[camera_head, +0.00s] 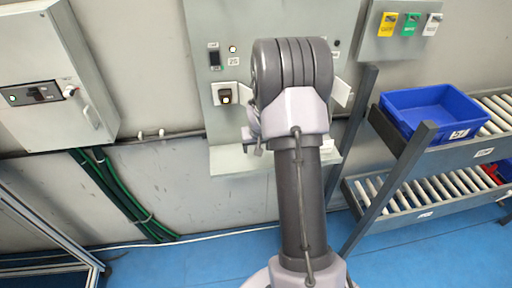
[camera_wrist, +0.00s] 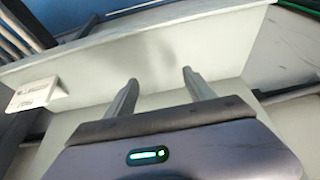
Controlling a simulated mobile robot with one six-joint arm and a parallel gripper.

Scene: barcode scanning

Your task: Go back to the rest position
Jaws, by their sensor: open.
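My gripper (camera_wrist: 160,85) shows in the wrist view, with its two fingers apart and nothing between them. Beyond the fingers is a pale grey panel with a ledge (camera_wrist: 190,50). In the head view my arm stands in front of the grey wall panel and hides my gripper and the middle of that panel. The panel's shelf (camera_head: 235,160) shows on both sides of my arm.
A blue bin (camera_head: 430,105) sits on the upper roller rack at the right, beside a dark post (camera_head: 400,175). A grey cabinet (camera_head: 50,75) hangs at the left above green cables (camera_head: 125,195). Blue floor (camera_head: 210,262) is open below the wall.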

